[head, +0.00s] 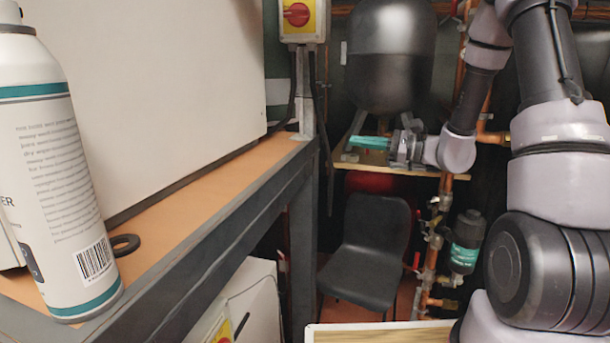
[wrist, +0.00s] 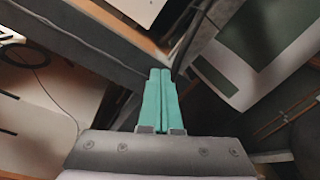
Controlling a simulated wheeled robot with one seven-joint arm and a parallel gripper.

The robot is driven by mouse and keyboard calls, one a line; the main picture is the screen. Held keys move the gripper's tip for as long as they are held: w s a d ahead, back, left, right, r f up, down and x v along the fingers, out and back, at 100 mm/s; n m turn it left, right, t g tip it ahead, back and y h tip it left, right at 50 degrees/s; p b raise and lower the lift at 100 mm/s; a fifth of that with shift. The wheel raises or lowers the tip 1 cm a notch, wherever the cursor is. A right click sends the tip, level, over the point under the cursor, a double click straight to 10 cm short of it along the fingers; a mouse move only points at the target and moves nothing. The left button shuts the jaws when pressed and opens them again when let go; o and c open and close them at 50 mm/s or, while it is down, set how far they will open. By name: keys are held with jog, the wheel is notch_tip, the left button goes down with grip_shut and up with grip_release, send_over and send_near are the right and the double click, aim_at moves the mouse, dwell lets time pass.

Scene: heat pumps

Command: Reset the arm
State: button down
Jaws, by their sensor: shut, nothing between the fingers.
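My gripper (head: 369,140) shows in the head view at the end of my arm, right of centre, with its teal fingers pointing left. In the wrist view the two teal fingers (wrist: 160,100) lie side by side, touching, with nothing between them. My gripper is shut and empty. In the head view it appears in front of the lower part of a dark tank, apart from the metal frame on the left.
A spray can (head: 57,180) stands close on the left, on a wooden shelf (head: 200,195) with a dark metal frame. A red-yellow switch (head: 298,15) tops a post. A dark tank (head: 390,60), copper pipes and a black chair (head: 368,250) stand behind. Open space lies between shelf and arm.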

jog(key=s+a+r+n+g+h, duration=0.1)
jog(key=s+r+n+g+h, duration=0.25)
jog(key=s, duration=0.45)
jog(key=s+a+r+n+g+h, duration=0.1)
jog(key=s+r+n+g+h, duration=0.15)
jog(key=s+n, duration=0.4)
jog(key=s+d+r+n+t+h, duration=0.2)
jog(key=s+d+r+t+h, duration=0.3)
jog(key=s+d+h, duration=0.4)
jog(key=d+t, duration=0.1)
jog(key=d, duration=0.2)
jog(key=shift+s, duration=0.2)
